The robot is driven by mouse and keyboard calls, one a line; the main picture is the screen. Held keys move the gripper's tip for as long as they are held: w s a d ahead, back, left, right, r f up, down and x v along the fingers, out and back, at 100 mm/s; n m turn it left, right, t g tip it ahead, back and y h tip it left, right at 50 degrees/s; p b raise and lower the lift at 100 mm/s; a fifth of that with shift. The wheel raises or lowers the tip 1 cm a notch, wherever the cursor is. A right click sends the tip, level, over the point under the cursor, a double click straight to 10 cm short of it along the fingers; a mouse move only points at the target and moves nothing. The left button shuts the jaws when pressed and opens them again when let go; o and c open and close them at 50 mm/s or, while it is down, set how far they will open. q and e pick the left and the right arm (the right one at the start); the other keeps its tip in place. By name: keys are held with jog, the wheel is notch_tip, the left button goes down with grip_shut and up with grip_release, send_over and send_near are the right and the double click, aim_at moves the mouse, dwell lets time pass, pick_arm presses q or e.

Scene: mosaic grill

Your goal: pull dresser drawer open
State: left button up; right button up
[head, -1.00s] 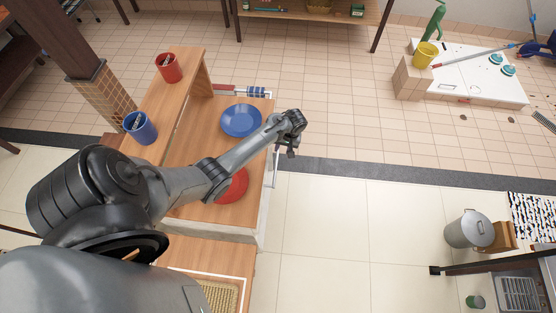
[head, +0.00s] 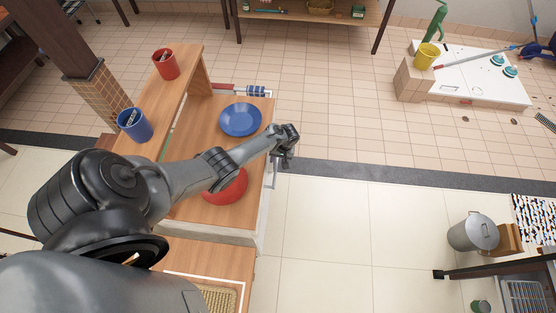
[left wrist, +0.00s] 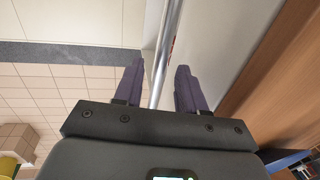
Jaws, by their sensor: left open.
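The dresser (head: 232,215) has a wooden top and a pale front on its right side. A thin metal bar handle (head: 273,176) runs along that front. In the left wrist view the handle (left wrist: 166,50) is a shiny bar beside the pale drawer front (left wrist: 225,40). My left gripper (head: 288,161) is at the dresser's front edge, by the handle. Its two purple fingers (left wrist: 160,78) are open, one on each side of the bar in the picture. I cannot tell whether either finger touches it. The drawer front looks flush. My right gripper is not in view.
A blue plate (head: 240,119) and a red plate (head: 226,187) lie on the dresser top. A red cup (head: 166,65) and a blue cup (head: 134,126) stand on the raised shelf. The tiled floor (head: 340,225) in front of the dresser is clear.

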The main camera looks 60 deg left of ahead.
pick_arm(q)
jog(key=shift+f, duration=0.1)
jog(key=shift+c, duration=0.4)
grip_shut()
